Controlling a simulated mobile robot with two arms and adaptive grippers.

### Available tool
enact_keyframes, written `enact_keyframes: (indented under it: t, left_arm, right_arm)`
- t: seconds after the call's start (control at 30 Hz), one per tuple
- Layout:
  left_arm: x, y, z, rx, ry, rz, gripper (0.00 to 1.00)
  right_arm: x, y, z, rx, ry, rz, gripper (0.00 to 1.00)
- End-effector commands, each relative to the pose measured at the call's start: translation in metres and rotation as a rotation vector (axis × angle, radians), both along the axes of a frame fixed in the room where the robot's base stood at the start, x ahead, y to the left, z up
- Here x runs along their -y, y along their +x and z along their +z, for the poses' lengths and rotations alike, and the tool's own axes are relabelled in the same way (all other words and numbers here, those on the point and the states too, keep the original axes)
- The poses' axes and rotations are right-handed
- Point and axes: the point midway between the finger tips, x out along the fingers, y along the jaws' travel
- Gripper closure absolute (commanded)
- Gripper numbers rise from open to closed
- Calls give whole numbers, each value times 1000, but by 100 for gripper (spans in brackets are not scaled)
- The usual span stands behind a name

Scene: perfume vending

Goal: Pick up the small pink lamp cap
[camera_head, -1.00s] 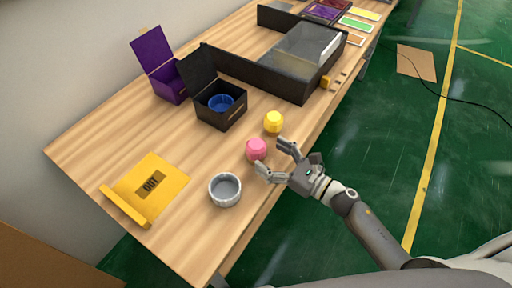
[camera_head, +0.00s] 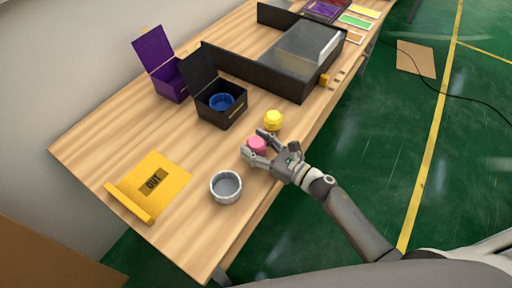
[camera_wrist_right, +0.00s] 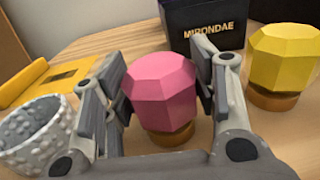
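The small pink lamp cap (camera_head: 257,145) is a faceted pink piece on the wooden table; the right wrist view shows it (camera_wrist_right: 160,88) upright on a brownish-gold base. My right gripper (camera_head: 258,142) reaches in from the table's front edge with its fingers on either side of the cap. In the right wrist view the fingers (camera_wrist_right: 160,95) are spread, with the right one very close to the cap and the left one near its side. Whether they touch it is hard to tell. My left gripper is not in view.
A yellow cap (camera_head: 273,120) stands close behind the pink one. A grey round bowl (camera_head: 226,187) is to the left front. A black box with a blue ring (camera_head: 221,108), a purple box (camera_head: 170,80) and a yellow tray (camera_head: 170,172) stand farther off.

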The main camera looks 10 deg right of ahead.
Motion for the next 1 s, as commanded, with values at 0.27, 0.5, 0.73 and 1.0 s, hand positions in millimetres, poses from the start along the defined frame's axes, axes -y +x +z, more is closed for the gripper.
enact_keyframes:
  t: [0.27,0.5,0.73,1.0]
  left_arm:
    - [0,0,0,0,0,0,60]
    - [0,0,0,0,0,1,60]
    - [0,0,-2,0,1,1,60]
    - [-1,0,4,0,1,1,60]
  right_arm:
    - [0,0,0,0,0,0,72]
    - [0,0,6,2,-2,0,72]
    - [0,0,34,5,-3,3,72]
    - [18,-34,76,2,-4,4,72]
